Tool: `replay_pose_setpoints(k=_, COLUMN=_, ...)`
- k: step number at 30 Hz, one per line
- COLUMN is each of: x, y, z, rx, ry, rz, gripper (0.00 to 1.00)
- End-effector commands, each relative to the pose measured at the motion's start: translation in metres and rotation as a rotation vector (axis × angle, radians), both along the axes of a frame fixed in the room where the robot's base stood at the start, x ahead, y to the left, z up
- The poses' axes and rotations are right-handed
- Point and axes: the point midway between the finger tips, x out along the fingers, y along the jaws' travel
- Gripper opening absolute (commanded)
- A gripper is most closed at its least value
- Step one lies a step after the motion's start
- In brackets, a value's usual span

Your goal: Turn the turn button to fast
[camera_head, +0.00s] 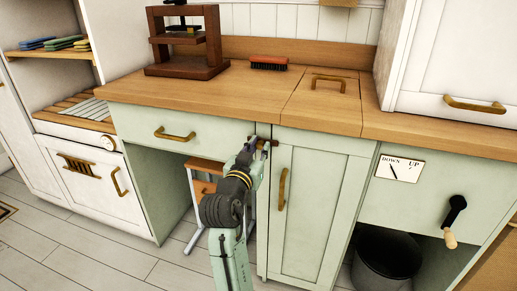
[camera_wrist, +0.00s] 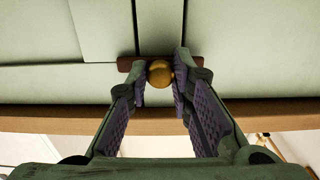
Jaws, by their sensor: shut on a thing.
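The turn button is a small dark brown wooden bar (camera_wrist: 125,64) with a round brass knob (camera_wrist: 160,74) at its middle. In the wrist view the bar lies across the picture, level, against the pale green cabinet front. My gripper (camera_wrist: 160,69) is shut on the turn button, one finger on each side of the knob. In the head view my gripper (camera_head: 258,143) is at the top of the narrow green cabinet door (camera_head: 308,210), just below the counter edge. There the turn button is mostly hidden by my fingers.
The wooden counter (camera_head: 200,100) overhangs just above my gripper. A brass door handle (camera_head: 282,188) is below and right. A drawer handle (camera_head: 174,134) is to the left. A crank (camera_head: 453,220) sits at the right under a DOWN/UP sign (camera_head: 400,167). A stool (camera_head: 205,172) stands under the counter.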

Motion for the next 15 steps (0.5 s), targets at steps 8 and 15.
replay_pose_setpoints(k=8, x=0.0001, y=0.0007, z=0.0004, rx=0.0, ry=-0.001, rz=0.002, gripper=0.38)
replay_pose_setpoints(k=15, x=0.0001, y=0.0003, z=0.0003, rx=-0.001, ry=-0.001, rz=0.001, gripper=0.41)
